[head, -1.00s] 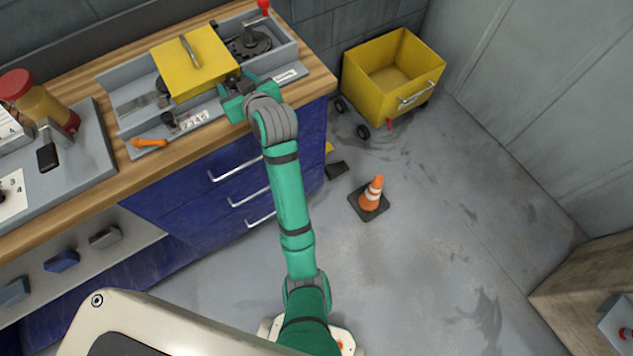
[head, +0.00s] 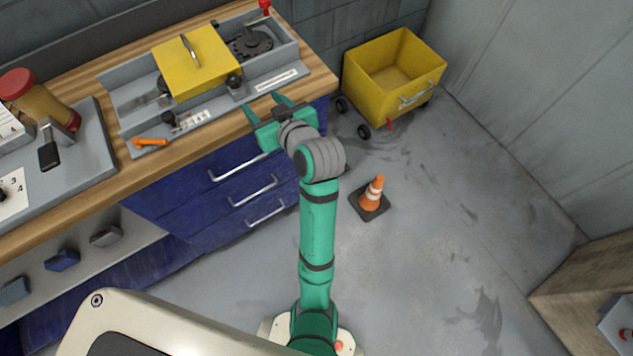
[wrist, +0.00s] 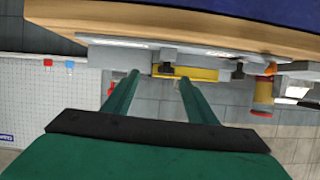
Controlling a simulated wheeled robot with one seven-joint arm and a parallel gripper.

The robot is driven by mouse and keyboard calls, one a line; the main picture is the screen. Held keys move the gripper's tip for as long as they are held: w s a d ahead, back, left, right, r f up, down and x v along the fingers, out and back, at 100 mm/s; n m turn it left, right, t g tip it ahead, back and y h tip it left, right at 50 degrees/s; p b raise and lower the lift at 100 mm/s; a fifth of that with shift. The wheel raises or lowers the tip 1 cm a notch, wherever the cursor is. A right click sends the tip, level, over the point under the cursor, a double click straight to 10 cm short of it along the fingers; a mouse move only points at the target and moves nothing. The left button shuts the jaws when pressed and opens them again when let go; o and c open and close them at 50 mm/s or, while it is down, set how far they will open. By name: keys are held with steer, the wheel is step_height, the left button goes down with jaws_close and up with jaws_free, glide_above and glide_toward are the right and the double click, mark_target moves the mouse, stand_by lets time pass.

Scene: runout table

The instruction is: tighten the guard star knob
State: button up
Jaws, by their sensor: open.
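The yellow guard (head: 196,62), with a grey handle on top, sits over the grey machine bed on the bench. A dark knob (head: 234,82), which looks like the guard star knob, is at the guard's front right corner. My gripper (head: 264,105) is open and empty, apart from this knob, to its right and nearer the bench's front edge. In the wrist view the picture is upside down; the knob (wrist: 165,69) shows between the two green fingers, beyond their tips. Its lobes are too small to make out, and I cannot tell how tight it is.
A second dark knob (head: 169,118) and an orange lever (head: 149,142) are further left on the machine front. A red-topped lever (head: 264,6) stands at the back right. A yellow cart (head: 393,75) and traffic cone (head: 372,193) stand on the otherwise open floor.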

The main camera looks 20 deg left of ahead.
steer(key=s+d+f+m+t+h, duration=0.2)
steer(key=s+d+f+m+h, duration=0.1)
steer(key=d+f, duration=0.4)
steer(key=s+d+f+m+t+h, duration=0.2)
steer(key=s+d+f, duration=0.4)
steer(key=d, duration=0.3)
steer(key=shift+s+f+m+t+h, duration=0.35)
steer(key=shift+f+m+h, duration=0.4)
steer(key=shift+m, duration=0.65)
steer(key=shift+w+f, duration=0.1)
steer(key=n+g+y, duration=0.5)
steer(key=n+y, duration=0.2)
steer(key=n, duration=0.2)
glide_toward(234, 81)
steer(key=shift+h, duration=0.25)
steer(key=x, duration=0.8)
steer(key=shift+a, duration=0.15)
steer(key=shift+m, duration=0.3)
steer(key=c, duration=1.1)
